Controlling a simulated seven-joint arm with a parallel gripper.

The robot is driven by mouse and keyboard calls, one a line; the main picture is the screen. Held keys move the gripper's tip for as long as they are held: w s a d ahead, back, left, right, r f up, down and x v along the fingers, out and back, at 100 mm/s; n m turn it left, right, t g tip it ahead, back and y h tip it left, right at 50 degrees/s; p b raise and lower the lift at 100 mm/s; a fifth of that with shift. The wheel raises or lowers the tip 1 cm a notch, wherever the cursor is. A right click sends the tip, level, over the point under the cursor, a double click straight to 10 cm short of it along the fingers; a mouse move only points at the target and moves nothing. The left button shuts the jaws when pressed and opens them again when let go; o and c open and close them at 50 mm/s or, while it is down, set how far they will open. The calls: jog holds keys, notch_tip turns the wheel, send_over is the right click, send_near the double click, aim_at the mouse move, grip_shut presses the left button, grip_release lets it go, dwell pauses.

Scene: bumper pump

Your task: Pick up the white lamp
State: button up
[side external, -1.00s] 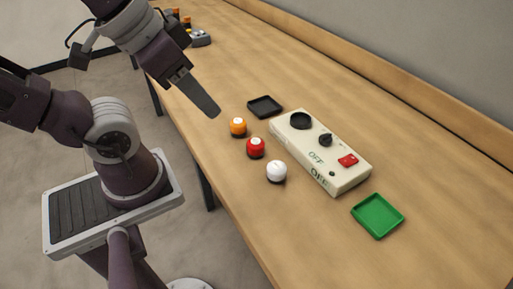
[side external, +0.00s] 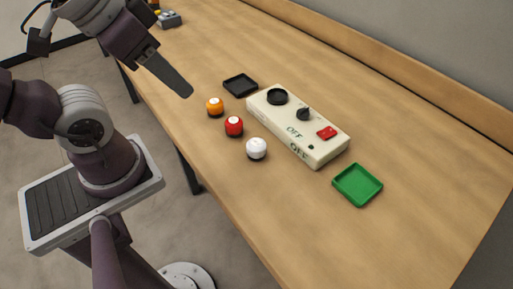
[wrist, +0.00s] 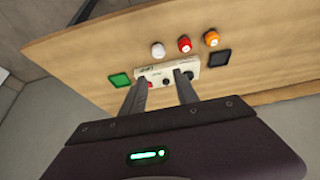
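The white lamp (side external: 257,148) stands on the table, nearest the front edge in a row with a red lamp (side external: 234,126) and an orange lamp (side external: 215,106). In the wrist view the white lamp (wrist: 158,49) is left of the red lamp (wrist: 184,44) and the orange lamp (wrist: 211,38). My gripper (side external: 186,92) is up and left of the lamps in the side view, apart from them. In the wrist view my gripper (wrist: 160,78) has its two fingers spread with nothing held between them.
A cream control box (side external: 300,130) with a round black socket, a dark knob and a red switch lies beside the lamps. A black tray (side external: 240,85) and a green tray (side external: 357,185) flank it. Small items (side external: 168,18) stand at the far table end. The right of the table (side external: 430,140) is bare.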

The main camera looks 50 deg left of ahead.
dwell(0.3)
jog(key=o, duration=0.8)
jog(key=shift+c, duration=0.2)
jog(key=m+g+y, duration=0.6)
jog(key=m+y, duration=0.3)
jog(key=m, duration=0.5)
send_over(260, 152)
jog(key=s+d, duration=0.1)
jog(key=s, duration=0.3)
notch_tip(260, 152, down, 14)
jog(key=d+f+m+t+y, duration=0.1)
jog(key=f+m, duration=0.1)
jog(key=f, duration=0.1)
jog(key=w+d+f+m+t+y, duration=0.1)
jog(key=f+m, duration=0.1)
jog(key=f, duration=0.1)
jog(key=w+d+f+m+t+y, duration=0.1)
jog(key=f+m+y, duration=0.1)
jog(key=f, duration=0.1)
jog(key=shift+d+m+t, duration=0.25)
jog(key=shift+m+t, duration=0.15)
jog(key=x, duration=0.4)
jog(key=f+x, duration=0.1)
jog(key=x, duration=0.2)
jog(key=shift+w+d, duration=0.25)
jog(key=shift+w, duration=0.15)
